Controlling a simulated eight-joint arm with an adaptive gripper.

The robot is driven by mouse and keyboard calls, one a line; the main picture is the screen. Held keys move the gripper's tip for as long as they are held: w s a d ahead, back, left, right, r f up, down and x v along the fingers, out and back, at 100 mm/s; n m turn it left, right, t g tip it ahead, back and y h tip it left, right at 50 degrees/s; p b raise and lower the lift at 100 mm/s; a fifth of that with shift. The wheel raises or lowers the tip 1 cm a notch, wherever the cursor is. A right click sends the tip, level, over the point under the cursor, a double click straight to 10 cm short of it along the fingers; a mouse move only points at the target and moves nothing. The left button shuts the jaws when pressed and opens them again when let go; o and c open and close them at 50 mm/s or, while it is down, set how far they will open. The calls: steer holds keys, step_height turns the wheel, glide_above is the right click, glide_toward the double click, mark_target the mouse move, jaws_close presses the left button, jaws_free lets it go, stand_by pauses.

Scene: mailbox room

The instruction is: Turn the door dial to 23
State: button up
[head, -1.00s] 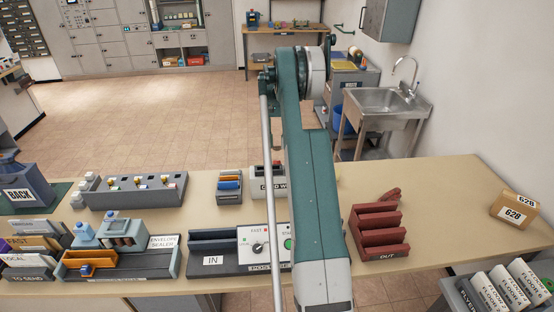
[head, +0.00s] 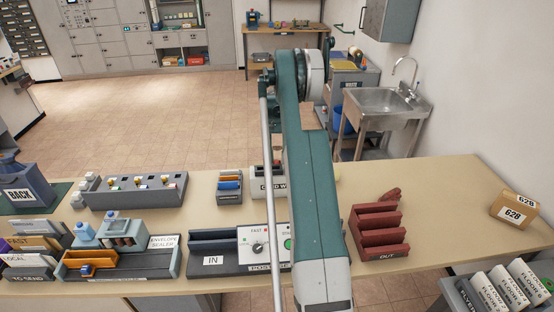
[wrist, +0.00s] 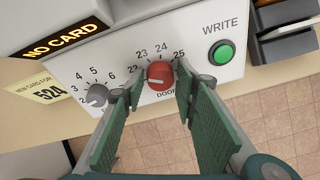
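In the wrist view the red round door dial (wrist: 160,75) sits on the light front panel (wrist: 190,60), with numbers including 22, 23, 24 and 25 arched above it. The word below it is partly covered and reads "DOO". I cannot tell for sure which number its mark faces. My gripper (wrist: 160,84) is open, with one green-padded finger on each side of the dial and its tips close to the dial's sides. I cannot tell whether they touch it. In the head view my arm hides the gripper and the dial.
A grey dial (wrist: 96,95) with its own numbers is left of my left finger. A green WRITE button (wrist: 222,52) is to the right. A "NO CARD" display (wrist: 65,40) is above. In the head view, the red OUT rack (head: 379,232) stands right of my arm.

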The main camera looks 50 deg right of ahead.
steer(key=shift+c, duration=0.5)
steer(key=c, duration=0.5)
steer(key=shift+m+b, duration=0.3)
steer(key=m+g+b, duration=0.1)
steer(key=m+b, duration=0.1)
steer(key=m, duration=0.2)
steer(key=shift+f+m+h+b, duration=0.1)
steer(key=shift+m+h+b, duration=0.2)
steer(key=shift+b, duration=0.1)
steer(key=shift+m+b, duration=1.1)
steer(key=shift+b, duration=0.05)
steer(key=o, duration=0.6)
